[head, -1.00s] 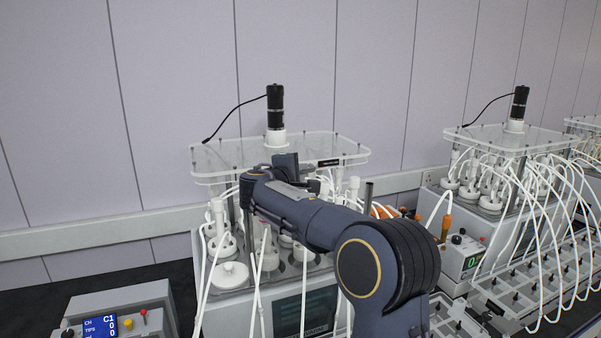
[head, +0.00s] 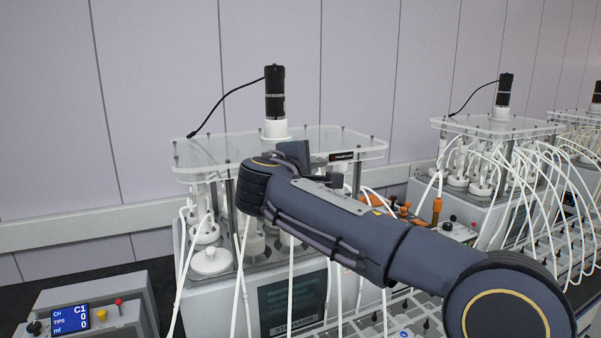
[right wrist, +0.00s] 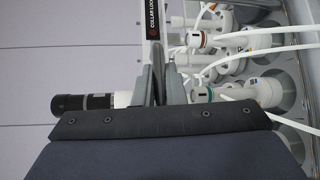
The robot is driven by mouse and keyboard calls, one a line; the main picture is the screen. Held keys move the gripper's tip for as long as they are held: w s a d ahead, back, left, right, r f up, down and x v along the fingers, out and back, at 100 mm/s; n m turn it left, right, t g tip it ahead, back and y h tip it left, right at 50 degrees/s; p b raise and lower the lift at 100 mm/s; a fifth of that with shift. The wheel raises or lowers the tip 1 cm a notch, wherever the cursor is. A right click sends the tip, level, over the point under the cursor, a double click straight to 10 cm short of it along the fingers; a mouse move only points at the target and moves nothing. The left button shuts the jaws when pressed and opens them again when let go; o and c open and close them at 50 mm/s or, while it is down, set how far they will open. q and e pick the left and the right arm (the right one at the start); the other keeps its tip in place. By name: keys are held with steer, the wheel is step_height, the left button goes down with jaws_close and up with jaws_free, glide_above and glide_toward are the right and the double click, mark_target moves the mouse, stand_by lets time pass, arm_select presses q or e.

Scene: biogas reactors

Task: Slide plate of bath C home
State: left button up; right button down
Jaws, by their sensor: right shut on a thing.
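The clear plate (head: 218,158) of the nearest bath lies level above its bottles, with a black motor (head: 275,92) standing on a white collar (head: 275,129) at its middle. My right gripper (head: 300,157) is at the plate's front edge, partly hidden by my own wrist. In the right wrist view its fingers (right wrist: 155,88) are shut on the plate (right wrist: 152,22), beside a black label reading "COLLAR LOCK". The motor (right wrist: 70,103) shows at the left there. The grey bath (head: 205,300) stands below, with white-capped bottles. My left gripper is not in view.
White tubes hang in front of the bath. Another bath with tubes (head: 490,180) stands to the right. Orange fittings (head: 400,208) lie between them. A wall closes the back.

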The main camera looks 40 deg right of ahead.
steer(key=shift+f, duration=0.2)
steer(key=c, duration=1.9)
jaws_free()
steer(key=o, duration=0.4)
steer(key=shift+s+a+r, duration=0.1)
steer(key=shift+s+r, duration=0.05)
steer(key=shift+s, duration=0.15)
steer(key=shift+w, duration=0.1)
steer(key=b+v, duration=0.1)
steer(key=v, duration=0.6)
steer(key=shift+a, duration=0.35)
